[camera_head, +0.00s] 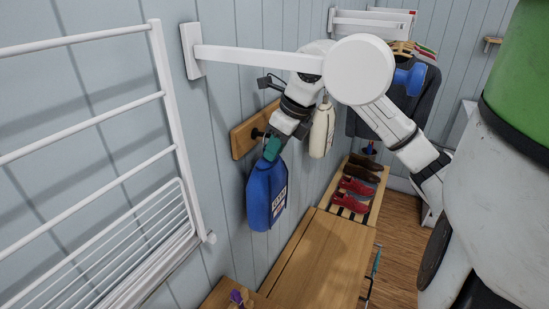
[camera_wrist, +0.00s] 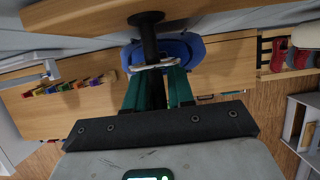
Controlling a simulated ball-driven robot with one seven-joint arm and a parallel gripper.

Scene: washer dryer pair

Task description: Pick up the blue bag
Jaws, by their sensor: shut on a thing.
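The blue bag (camera_head: 266,194) hangs against the wall below the wooden peg board (camera_head: 243,136), with a white label on its side. In the wrist view the blue bag (camera_wrist: 187,52) shows behind the gripper and a dark peg (camera_wrist: 150,38). My gripper (camera_head: 271,147) is at the top of the bag. Its green fingers (camera_wrist: 158,88) are shut at the bag's top, close to the peg. A metal ring or loop shows at the fingertips. Whether the bag still rests on the peg is hard to tell.
A cream bag (camera_head: 321,131) hangs just right of my gripper. A white drying rack (camera_head: 165,110) is on the left wall. A wooden bench (camera_head: 320,262) stands below, with red shoes (camera_head: 350,195) on a rack beyond. Dark clothes (camera_head: 423,100) hang at the back.

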